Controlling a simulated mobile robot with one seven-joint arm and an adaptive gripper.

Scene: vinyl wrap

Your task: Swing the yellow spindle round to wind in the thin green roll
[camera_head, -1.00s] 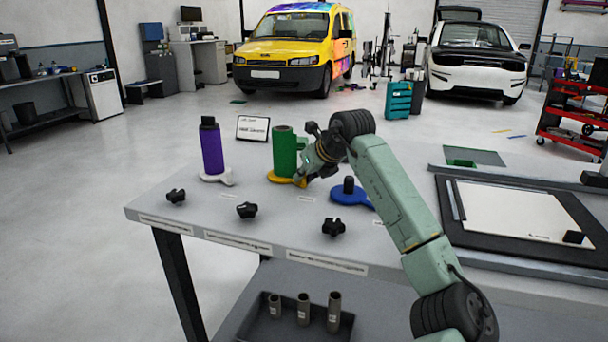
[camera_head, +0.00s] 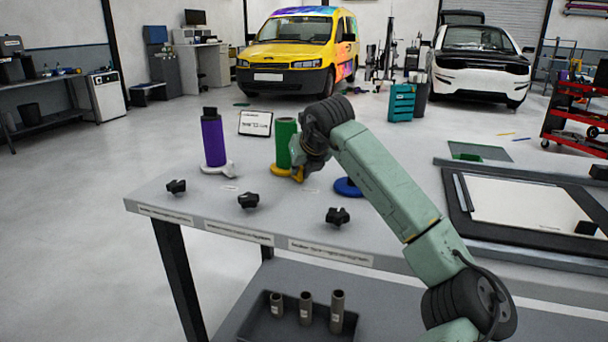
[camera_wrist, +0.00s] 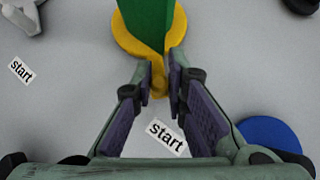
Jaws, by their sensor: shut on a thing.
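The yellow spindle (camera_head: 278,169) stands on the table with a green roll (camera_head: 285,138) upright on it. In the wrist view the yellow base (camera_wrist: 128,38) is round with a lever, and the green roll (camera_wrist: 148,18) rises from it. My gripper (camera_wrist: 160,80) is shut on the yellow lever, its fingertips on either side of the lever's end. A "start" label (camera_wrist: 167,137) lies on the table below the fingertips. In the head view my gripper (camera_head: 298,174) is beside the roll's right side, and my wrist hides part of the roll and lever.
A purple roll (camera_head: 213,142) on a white spindle (camera_head: 218,169) stands to the left. A blue spindle (camera_head: 346,187) is to the right, partly behind my arm. Black knobs (camera_head: 248,201) line the front edge. A small sign (camera_head: 255,123) stands behind.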

